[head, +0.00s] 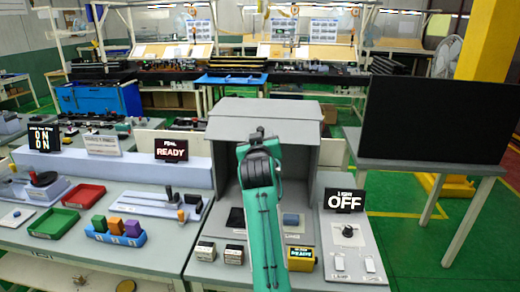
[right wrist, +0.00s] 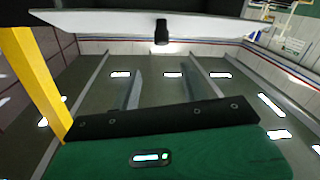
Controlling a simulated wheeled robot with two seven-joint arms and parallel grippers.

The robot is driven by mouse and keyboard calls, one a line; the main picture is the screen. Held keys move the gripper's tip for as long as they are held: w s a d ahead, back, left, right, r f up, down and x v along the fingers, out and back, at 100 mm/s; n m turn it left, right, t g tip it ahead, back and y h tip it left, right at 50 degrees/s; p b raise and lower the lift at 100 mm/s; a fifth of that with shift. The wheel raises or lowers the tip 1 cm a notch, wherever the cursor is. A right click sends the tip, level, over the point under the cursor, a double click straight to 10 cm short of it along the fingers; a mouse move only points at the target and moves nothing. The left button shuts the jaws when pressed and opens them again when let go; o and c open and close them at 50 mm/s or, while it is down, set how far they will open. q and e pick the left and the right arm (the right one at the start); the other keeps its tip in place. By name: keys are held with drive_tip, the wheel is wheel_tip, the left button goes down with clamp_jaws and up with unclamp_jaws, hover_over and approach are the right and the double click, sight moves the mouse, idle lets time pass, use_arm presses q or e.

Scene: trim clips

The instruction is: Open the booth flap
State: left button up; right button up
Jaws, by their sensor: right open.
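The grey booth (head: 304,170) stands at the middle of the bench. Its front is open below a tilted grey flap panel (head: 225,128) at the top, and its inside shows on both sides of my arm. My right gripper (head: 258,137) is up in front of this panel, over its middle. The head view does not show whether they touch. In the right wrist view, a pale panel (right wrist: 90,22) with a short black knob (right wrist: 162,33) crosses the top, apart from my open, empty gripper (right wrist: 162,88). My left gripper is not in view.
A dark pad (head: 236,218) and a blue block (head: 291,219) lie in the booth. A panel marked OFF (head: 352,257) stands at right. Small boxes (head: 205,251) are in front. A large black screen (head: 435,118) stands behind right.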

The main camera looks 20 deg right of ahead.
drive_tip(key=shift+b+v, duration=0.3)
drive_tip(key=shift+v, duration=1.2)
drive_tip(key=shift+d, duration=0.1)
